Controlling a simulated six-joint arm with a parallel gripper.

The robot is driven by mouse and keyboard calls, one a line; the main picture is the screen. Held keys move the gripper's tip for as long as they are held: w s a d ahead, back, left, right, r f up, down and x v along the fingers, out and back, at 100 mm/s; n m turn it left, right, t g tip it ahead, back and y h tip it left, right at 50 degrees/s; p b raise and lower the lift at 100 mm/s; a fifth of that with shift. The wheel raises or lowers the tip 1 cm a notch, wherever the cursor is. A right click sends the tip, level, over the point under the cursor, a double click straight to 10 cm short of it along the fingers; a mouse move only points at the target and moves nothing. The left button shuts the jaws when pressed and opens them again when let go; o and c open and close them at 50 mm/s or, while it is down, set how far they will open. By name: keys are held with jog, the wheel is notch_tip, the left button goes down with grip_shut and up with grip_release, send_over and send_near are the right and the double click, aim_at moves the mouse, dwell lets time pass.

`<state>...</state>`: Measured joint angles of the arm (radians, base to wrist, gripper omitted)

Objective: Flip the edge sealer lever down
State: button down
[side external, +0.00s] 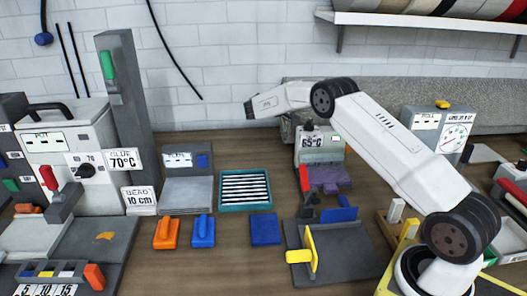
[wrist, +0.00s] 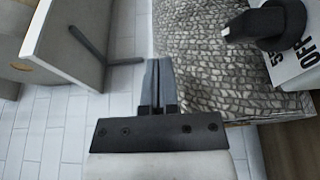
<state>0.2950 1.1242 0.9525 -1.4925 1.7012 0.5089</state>
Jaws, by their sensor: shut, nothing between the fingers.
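No readable label marks the edge sealer, and I cannot tell which lever is its own. A red lever (side external: 304,178) stands roughly upright in front of a white box marked 65°C (side external: 312,150) at centre right. Another red-tipped lever (side external: 48,178) stands tilted up on a grey press at the left. My gripper (side external: 248,110) is shut and empty, pointing left in the air near the back wall, above and left of the 65°C box. In the wrist view its closed fingers (wrist: 158,68) are in front of the patterned grey rug, touching nothing visible.
A black knob (wrist: 268,22) on a white box with OFF lettering shows at the wrist view's upper right. A tall grey column (side external: 122,95) with a green handle stands at left. A teal tray (side external: 246,206), blue and orange blocks, and a yellow-handled fixture (side external: 312,255) occupy the bench.

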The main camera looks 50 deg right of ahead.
jog(key=shift+d, duration=0.15)
dwell(0.3)
jog(key=x, duration=1)
jog(key=shift+s, duration=0.1)
jog(key=shift+s+a, duration=1.35)
jog(key=shift+a, duration=0.2)
